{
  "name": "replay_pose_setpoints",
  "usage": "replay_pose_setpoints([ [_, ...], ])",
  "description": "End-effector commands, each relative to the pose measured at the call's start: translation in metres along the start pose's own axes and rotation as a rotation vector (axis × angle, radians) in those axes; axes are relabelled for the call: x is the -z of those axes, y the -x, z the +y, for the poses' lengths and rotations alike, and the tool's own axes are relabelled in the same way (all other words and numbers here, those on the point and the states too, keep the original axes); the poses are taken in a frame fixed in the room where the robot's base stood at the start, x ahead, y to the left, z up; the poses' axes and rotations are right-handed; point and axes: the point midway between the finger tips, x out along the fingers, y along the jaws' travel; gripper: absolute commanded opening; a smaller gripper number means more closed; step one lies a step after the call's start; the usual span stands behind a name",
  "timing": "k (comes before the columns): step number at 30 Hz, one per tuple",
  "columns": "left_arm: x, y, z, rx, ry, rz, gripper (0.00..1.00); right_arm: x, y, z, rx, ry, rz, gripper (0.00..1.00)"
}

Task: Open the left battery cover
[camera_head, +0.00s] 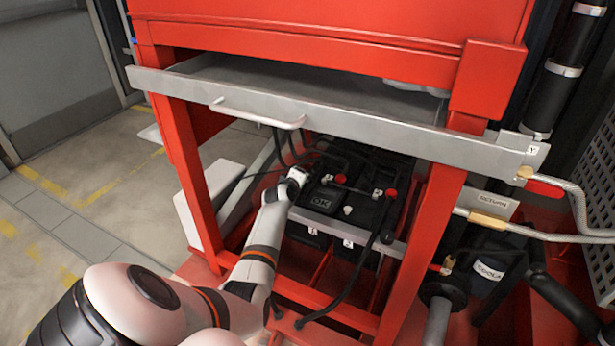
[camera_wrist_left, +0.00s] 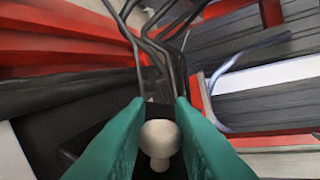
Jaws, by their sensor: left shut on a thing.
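The black batteries (camera_head: 340,205) sit inside the red frame, below the steel tray, in the head view. My left arm reaches in from the lower left, and my left gripper (camera_head: 299,176) is at the left battery's upper left side. In the left wrist view, the green fingers of my left gripper (camera_wrist_left: 160,101) are shut on a pale round-headed cover knob (camera_wrist_left: 160,138). I cannot tell whether this cover is still seated on the battery. Another pale round cap (camera_head: 347,210) stands on the battery top to the right of my gripper. My right gripper is not in view.
A steel tray (camera_head: 330,112) with a pale handle (camera_head: 258,115) hangs over the batteries. Red posts (camera_head: 190,175) stand at both sides. Black cables (camera_head: 380,225) and red terminal caps (camera_head: 391,193) lie close by. Pipes and a black canister (camera_head: 492,272) are at right.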

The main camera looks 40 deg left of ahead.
Motion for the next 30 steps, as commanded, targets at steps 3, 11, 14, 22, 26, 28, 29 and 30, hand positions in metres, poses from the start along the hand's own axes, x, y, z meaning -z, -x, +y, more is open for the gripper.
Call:
replay_pose_setpoints([
  [3, -0.006, -0.001, 0.003, 0.0, 0.058, 0.023, 0.0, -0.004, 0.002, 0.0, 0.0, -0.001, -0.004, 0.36],
  [11, -0.013, -0.002, 0.005, 0.001, 0.136, 0.055, 0.0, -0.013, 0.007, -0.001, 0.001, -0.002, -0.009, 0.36],
  [14, -0.013, -0.002, 0.005, 0.001, 0.148, 0.06, 0.0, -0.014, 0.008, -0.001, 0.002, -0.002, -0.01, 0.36],
  [22, -0.014, -0.002, 0.005, 0.001, 0.155, 0.063, 0.0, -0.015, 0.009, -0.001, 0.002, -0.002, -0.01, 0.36],
  [26, -0.014, -0.002, 0.005, 0.001, 0.154, 0.063, 0.0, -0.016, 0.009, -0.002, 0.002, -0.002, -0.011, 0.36],
  [28, -0.014, -0.002, 0.005, 0.001, 0.154, 0.063, 0.28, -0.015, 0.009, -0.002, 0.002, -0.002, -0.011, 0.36],
  [29, -0.014, -0.002, 0.005, 0.001, 0.154, 0.063, 0.32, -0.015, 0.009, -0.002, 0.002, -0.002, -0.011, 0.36],
  [30, -0.014, -0.002, 0.005, 0.001, 0.154, 0.063, 0.39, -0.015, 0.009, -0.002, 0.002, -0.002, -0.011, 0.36],
])
